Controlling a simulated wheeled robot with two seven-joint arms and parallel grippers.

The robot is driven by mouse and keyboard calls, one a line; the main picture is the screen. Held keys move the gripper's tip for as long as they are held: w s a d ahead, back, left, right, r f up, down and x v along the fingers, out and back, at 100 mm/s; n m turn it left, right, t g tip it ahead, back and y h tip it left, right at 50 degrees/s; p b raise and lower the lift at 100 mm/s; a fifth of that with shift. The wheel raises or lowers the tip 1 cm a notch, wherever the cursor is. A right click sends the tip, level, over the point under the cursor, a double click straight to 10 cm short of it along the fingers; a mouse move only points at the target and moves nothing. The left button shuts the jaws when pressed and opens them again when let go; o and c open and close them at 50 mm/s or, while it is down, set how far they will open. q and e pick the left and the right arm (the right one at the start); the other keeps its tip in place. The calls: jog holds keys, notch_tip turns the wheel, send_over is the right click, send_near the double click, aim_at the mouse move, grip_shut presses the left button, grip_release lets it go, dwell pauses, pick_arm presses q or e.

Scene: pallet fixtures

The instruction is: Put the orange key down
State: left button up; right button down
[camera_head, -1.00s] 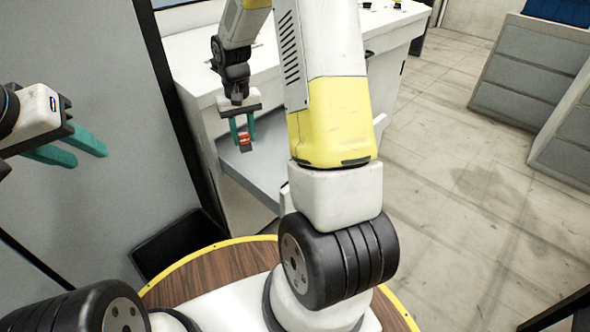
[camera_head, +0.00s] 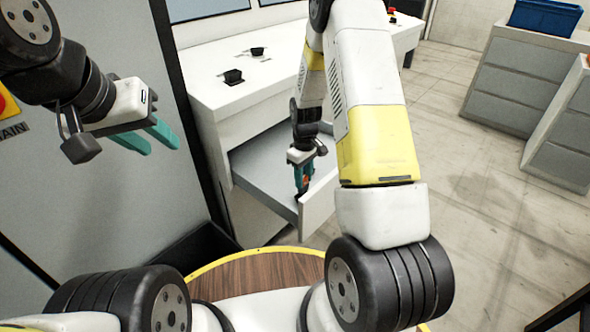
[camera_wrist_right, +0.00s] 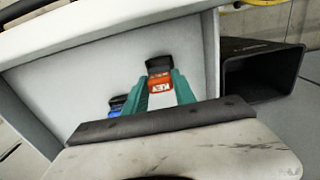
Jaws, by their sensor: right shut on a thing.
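My right gripper (camera_head: 302,192) points down inside the open drawer (camera_head: 262,168), near its front panel. Its teal fingers are shut on the orange key (camera_wrist_right: 160,82), which has a black end and shows between the fingertips in the right wrist view. In the head view the key is mostly hidden by the fingers. Whether the key touches the drawer floor I cannot tell. A blue key-like thing with a black end (camera_wrist_right: 115,105) lies in the drawer beside the gripper. My left gripper (camera_head: 162,148) is open and empty, in front of the grey cabinet.
The white worktop (camera_head: 290,82) above the drawer carries small black fixtures (camera_head: 233,77). A dark open bin (camera_wrist_right: 262,72) shows beside the drawer in the right wrist view. Grey drawer units (camera_head: 520,85) with a blue crate (camera_head: 545,16) stand right. The floor between is clear.

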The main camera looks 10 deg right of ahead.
jog(key=shift+f, duration=1.95)
jog(key=shift+f, duration=0.1)
jog(key=c, duration=1)
grip_release()
